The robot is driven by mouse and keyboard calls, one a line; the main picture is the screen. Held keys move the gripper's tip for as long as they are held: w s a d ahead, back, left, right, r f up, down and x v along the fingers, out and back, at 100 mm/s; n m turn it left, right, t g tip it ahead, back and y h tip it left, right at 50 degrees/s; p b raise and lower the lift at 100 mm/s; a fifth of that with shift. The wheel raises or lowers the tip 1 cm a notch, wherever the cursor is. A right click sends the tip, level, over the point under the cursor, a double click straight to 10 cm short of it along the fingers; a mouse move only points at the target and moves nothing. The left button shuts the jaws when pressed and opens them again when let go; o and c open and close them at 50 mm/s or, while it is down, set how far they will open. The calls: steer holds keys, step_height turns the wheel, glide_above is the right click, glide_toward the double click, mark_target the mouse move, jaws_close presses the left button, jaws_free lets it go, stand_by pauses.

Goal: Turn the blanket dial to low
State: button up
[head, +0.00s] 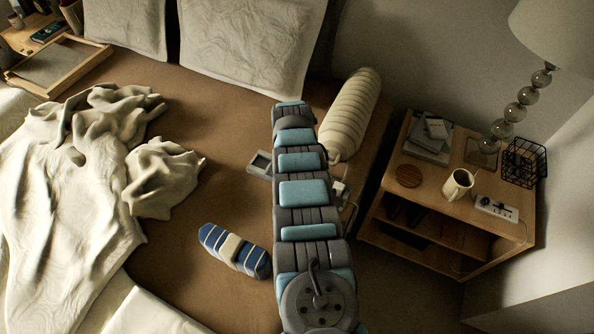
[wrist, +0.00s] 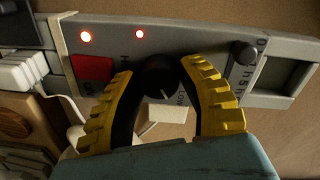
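The grey blanket control panel lies on the bed, partly behind my arm in the head view (head: 260,163), and fills the wrist view (wrist: 215,43). Its black dial (wrist: 158,75) has a pale pointer mark angled down and right, toward the partly visible LOW label. My gripper (wrist: 160,72) is over the panel with its yellow fingers on either side of the dial. The fingers are apart. A gap shows on the left; the right finger looks close to or against the dial, and contact is unclear. My gripper is hidden in the head view.
The panel also has a red switch (wrist: 91,70), two lit red lights and a smaller black knob (wrist: 244,53). A blue striped case (head: 215,240), a rolled white bolster (head: 350,112) and a rumpled blanket (head: 60,215) lie on the bed. A nightstand (head: 455,215) stands right.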

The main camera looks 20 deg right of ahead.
steer(key=o, duration=0.4)
steer(key=shift+r, duration=0.1)
steer(key=shift+w+r, duration=0.1)
steer(key=shift+r, duration=0.45)
steer(key=shift+a+r, duration=0.15)
steer(key=shift+r, duration=1)
step_height(320, 180, up, 8)
steer(key=shift+a+r, duration=0.15)
steer(key=shift+r, duration=0.05)
steer(key=shift+r, duration=0.1)
